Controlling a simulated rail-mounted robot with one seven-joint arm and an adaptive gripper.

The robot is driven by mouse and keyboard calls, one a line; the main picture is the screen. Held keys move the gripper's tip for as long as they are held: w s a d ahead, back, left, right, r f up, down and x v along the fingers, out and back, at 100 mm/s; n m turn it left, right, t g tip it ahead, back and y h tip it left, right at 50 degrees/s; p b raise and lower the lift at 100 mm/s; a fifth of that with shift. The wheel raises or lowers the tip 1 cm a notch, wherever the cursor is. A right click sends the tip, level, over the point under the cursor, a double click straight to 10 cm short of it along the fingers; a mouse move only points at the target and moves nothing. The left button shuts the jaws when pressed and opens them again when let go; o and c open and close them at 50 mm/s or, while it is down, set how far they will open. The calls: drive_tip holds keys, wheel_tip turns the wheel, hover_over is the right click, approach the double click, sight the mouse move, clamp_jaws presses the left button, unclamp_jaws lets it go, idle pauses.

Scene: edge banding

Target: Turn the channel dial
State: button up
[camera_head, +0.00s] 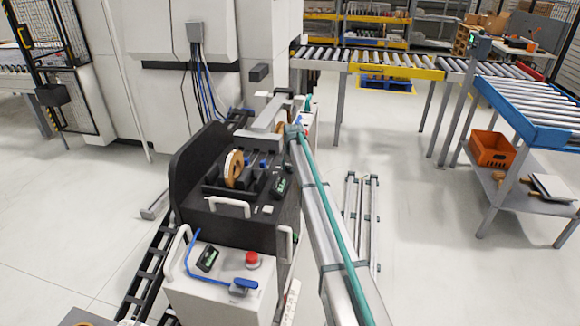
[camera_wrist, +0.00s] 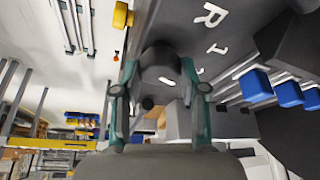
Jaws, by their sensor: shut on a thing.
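In the wrist view, my gripper (camera_wrist: 160,75) has its two teal and dark fingers on either side of a dark, rounded knob (camera_wrist: 158,57), which looks like the channel dial. The fingers are shut on it. The knob sits at a dark panel (camera_wrist: 240,30) with white letter marks, one of them an R (camera_wrist: 210,15). Any pointer on the knob is too small or hidden to read. In the head view, my arm reaches over the right side of the black and white machine (camera_head: 225,290). The dial and fingertips cannot be made out there.
Blue blocks (camera_wrist: 255,85) on pale rods are right of my gripper in the wrist view. A wooden-coloured reel (camera_head: 233,168), a red button (camera_head: 252,260) and white handles are on the machine. A roller conveyor (camera_head: 390,68) stands behind.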

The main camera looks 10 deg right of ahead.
drive_tip(key=o, duration=1.1)
drive_tip(key=v, duration=1.2)
